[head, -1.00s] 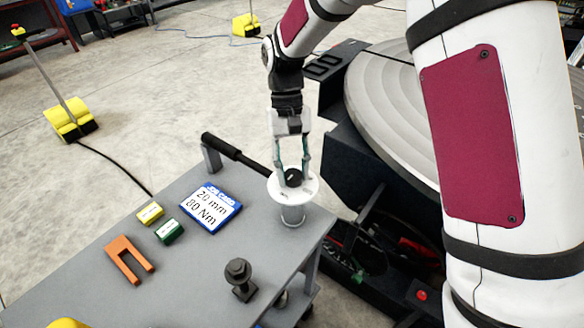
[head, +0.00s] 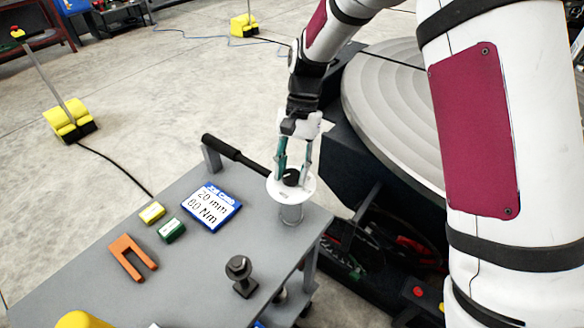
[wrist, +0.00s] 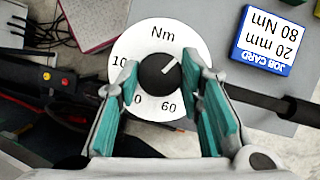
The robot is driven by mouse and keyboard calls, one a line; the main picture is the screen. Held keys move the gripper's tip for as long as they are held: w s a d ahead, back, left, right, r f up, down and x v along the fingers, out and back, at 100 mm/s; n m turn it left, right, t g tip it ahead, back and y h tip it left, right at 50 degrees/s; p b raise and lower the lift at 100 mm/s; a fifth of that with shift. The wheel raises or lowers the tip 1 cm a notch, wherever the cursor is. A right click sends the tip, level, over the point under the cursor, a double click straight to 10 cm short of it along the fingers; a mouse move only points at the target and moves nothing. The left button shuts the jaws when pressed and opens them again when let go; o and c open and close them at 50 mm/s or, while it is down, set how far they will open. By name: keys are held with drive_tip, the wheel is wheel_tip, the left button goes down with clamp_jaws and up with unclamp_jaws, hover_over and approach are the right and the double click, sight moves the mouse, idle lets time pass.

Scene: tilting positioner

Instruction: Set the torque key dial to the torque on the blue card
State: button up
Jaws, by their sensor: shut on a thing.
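The torque key (head: 225,148) has a dark handle and a round white dial plate (wrist: 150,35) with a black knob (wrist: 157,78) in its middle. My gripper (wrist: 160,85) is shut on the knob, one teal-padded finger on each side. The knob's white mark points to the upper right in the wrist view. "Nm" shows at the plate's top, "60" at lower right, and part of a "10…" number at left. Other numbers are partly or fully hidden by the fingers. The blue job card (head: 211,207) lies on the table and reads 20 mm, 80 Nm in the wrist view (wrist: 268,38).
The grey table (head: 190,285) also carries a yellow block (head: 152,212), a green block (head: 171,230), an orange fork-shaped piece (head: 132,258) and a dark bolt-like part (head: 240,275). The positioner's round grey plate (head: 390,120) stands behind, close to my arm.

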idle(0.3)
drive_tip(key=o, duration=1.2)
drive_tip(key=shift+c, duration=0.2)
drive_tip(key=v, duration=1.2)
drive_tip(key=shift+d, duration=0.1)
drive_tip(key=s+d+r+n+t, duration=0.1)
drive_tip(key=s+d+r+t, duration=0.2)
drive_tip(key=s+d+r, duration=0.35)
drive_tip(key=s+d+r+n+t, duration=0.1)
drive_tip(key=s+d+r+t, duration=0.1)
drive_tip(key=s, duration=0.7)
drive_tip(key=s+d+r+n+t+h, duration=0.1)
drive_tip(key=s+d+r+n+t, duration=0.1)
drive_tip(key=s+d+t, duration=0.2)
drive_tip(key=s+d, duration=0.3)
drive_tip(key=s, duration=0.2)
drive_tip(key=shift+d+r+n+t+h, duration=0.2)
drive_tip(key=shift+r+n+t+h, duration=0.05)
drive_tip(key=shift+n+t+h, duration=0.05)
